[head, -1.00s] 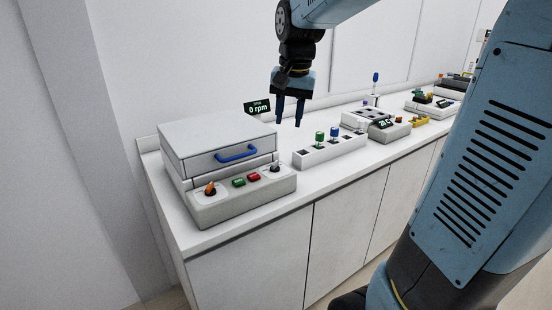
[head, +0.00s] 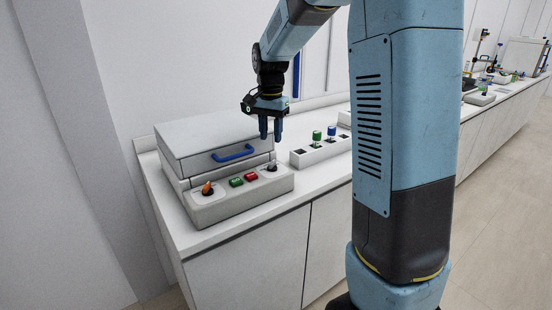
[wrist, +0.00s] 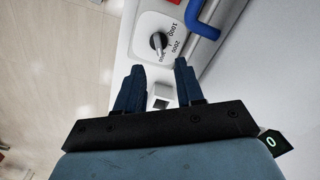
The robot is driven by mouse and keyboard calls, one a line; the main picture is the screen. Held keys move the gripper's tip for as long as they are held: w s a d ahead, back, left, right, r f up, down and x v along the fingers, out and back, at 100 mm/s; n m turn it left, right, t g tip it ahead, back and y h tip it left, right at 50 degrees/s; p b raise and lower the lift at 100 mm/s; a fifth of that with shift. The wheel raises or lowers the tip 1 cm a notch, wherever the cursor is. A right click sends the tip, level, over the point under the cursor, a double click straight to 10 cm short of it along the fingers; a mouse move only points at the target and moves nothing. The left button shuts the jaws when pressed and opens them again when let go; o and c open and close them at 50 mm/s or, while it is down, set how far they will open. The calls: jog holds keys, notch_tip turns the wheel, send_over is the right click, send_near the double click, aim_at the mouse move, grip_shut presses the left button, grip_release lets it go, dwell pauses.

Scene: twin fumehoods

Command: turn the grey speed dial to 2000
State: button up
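The grey speed dial (head: 271,169) is at the right end of the front panel of a white boxy machine (head: 205,140). In the wrist view the dial (wrist: 157,42) has a dark grey knob on a white plate with numbers, among them 1000 and 2000; I cannot tell exactly which mark it points at. My gripper (head: 271,137) points down above the dial, apart from it. In the wrist view my gripper's two blue fingers (wrist: 157,70) are spread with nothing between them, and the dial shows just beyond their tips.
An orange dial (head: 207,188), a green button (head: 236,182) and a red button (head: 251,177) share the panel. A blue handle (head: 233,153) juts out above them, close to the grey dial. A white rack (head: 316,153) with green and blue pieces stands to the right.

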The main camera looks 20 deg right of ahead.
aim_at(271, 163)
notch_tip(271, 163, down, 8)
jog(key=shift+s+f, duration=0.2)
jog(key=shift+f, duration=0.4)
jog(key=shift+c, duration=0.4)
jog(key=shift+s, duration=0.1)
grip_shut()
